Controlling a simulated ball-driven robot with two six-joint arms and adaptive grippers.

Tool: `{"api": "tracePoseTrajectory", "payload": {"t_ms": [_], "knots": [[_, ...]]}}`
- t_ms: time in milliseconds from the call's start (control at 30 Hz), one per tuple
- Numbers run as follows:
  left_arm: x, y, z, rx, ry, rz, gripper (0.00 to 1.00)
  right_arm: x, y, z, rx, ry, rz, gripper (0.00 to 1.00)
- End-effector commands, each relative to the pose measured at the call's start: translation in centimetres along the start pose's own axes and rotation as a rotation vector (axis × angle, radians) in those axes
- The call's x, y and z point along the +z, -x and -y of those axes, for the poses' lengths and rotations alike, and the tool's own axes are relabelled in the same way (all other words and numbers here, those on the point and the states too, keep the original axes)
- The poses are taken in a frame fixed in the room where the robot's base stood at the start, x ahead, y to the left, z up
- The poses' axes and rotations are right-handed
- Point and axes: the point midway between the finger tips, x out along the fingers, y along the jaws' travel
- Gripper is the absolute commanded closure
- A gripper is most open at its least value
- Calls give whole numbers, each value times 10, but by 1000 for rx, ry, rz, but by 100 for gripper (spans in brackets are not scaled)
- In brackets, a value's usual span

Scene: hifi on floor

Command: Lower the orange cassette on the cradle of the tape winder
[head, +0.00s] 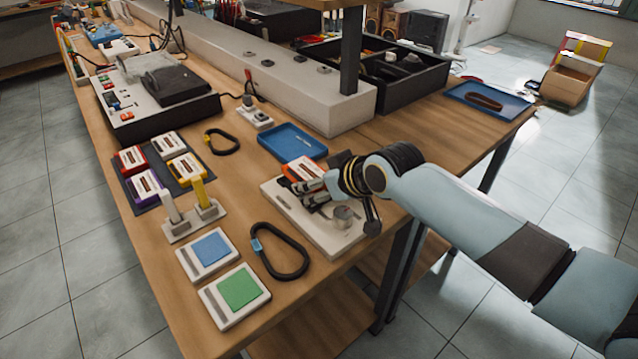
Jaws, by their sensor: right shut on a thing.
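My right gripper (306,188) is shut on the orange cassette (301,168), and its arm comes in from the right. The gripper's fingers hide part of the cassette, which shows an orange edge and a pale label. The tape winder (328,240) is a pale flat unit near the table's right edge, with a round metal knob (343,216) at its front. The cassette is over the far end of the winder. The cradle is hidden by the gripper, and I cannot tell whether the cassette touches it. My left gripper is not in view.
A blue tray (292,143) lies just behind the winder. A dark mat with several cassettes (134,158), a stand (193,222) with upright grey and yellow pieces, a black strap loop (283,273), and blue and green pads (238,288) lie left and in front.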

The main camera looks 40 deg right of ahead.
Motion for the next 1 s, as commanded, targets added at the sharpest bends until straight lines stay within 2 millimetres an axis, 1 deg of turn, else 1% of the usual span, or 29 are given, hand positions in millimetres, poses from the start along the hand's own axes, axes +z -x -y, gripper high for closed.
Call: {"api": "tracePoseTrajectory", "payload": {"t_ms": [33,333,367,567,600,1000], "knots": [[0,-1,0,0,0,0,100,19,-2,1,-1,0,40,77],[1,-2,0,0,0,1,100,20,-3,1,-1,0,40,77],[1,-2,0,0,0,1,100,20,-3,1,-1,0,40,38],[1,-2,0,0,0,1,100,20,-2,1,-1,0,40,12],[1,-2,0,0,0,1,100,20,-2,1,-1,0,40,10],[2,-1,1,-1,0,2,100,20,-2,0,-1,0,40,10]]}}
